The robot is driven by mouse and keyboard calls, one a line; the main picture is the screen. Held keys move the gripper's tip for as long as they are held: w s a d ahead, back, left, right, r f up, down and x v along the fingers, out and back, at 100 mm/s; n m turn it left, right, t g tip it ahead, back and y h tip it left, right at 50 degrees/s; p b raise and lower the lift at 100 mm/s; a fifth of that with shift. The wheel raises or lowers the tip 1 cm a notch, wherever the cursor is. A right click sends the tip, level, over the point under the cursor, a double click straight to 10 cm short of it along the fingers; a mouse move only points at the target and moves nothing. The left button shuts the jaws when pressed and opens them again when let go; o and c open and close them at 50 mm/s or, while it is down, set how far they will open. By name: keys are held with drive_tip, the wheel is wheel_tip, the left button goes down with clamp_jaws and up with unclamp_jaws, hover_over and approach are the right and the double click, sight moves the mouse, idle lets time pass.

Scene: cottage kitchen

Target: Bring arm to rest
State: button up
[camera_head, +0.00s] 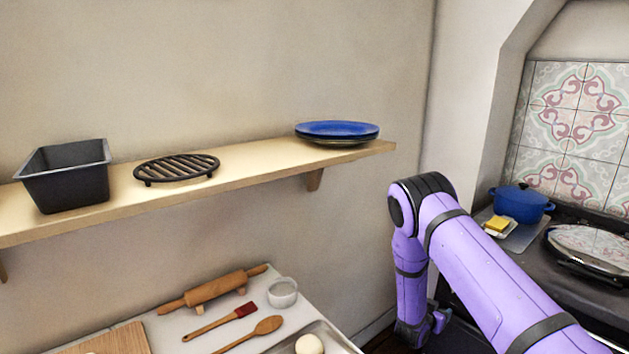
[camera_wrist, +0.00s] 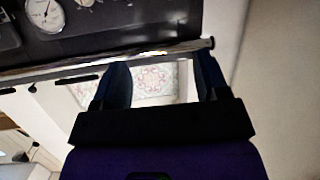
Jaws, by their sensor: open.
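My purple arm stands at the right of the head view, raised and bent at a dark joint, with its forearm hanging down. In the wrist view, my gripper (camera_wrist: 163,85) has its two dark fingers apart, with nothing between them. Beyond the fingers is a metal rail (camera_wrist: 140,58) along the front of a dark stove (camera_wrist: 120,22). I cannot tell whether the fingertips touch the rail. In the head view the gripper end is low by the stove's left side, and its fingers are not clear there.
A wall shelf (camera_head: 250,170) holds a black tin (camera_head: 65,175), an iron trivet (camera_head: 176,168) and blue plates (camera_head: 337,132). Below are a rolling pin (camera_head: 212,289), a brush, a spoon and a small bowl (camera_head: 282,292). A blue pot (camera_head: 520,204) and a butter dish (camera_head: 499,227) stand at the right.

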drive_tip(key=w+a+r+y, duration=0.3)
drive_tip(key=r, duration=0.9)
drive_tip(key=s+a+r+n+g+y, duration=0.1)
drive_tip(key=s+a+r+n+y, duration=0.25)
drive_tip(key=r, duration=0.95)
drive_tip(key=s+a+r+y, duration=0.2)
drive_tip(key=s+r+y, duration=0.3)
drive_tip(key=r, duration=0.8)
drive_tip(key=s+a+r+n+g, duration=0.1)
drive_tip(key=s+r, duration=0.5)
drive_tip(key=s, duration=0.3)
drive_tip(key=s+r+n+g, duration=0.1)
drive_tip(key=s+r+n, duration=0.1)
drive_tip(key=s+r, duration=0.55)
drive_tip(key=s+d+n+g, duration=0.1)
drive_tip(key=s+d+n, duration=0.1)
drive_tip(key=s, duration=1.9)
drive_tip(key=shift+f+g+h, duration=0.25)
drive_tip(key=shift+g+h, duration=0.15)
drive_tip(key=shift+h, duration=0.05)
drive_tip(key=shift+s, duration=0.1)
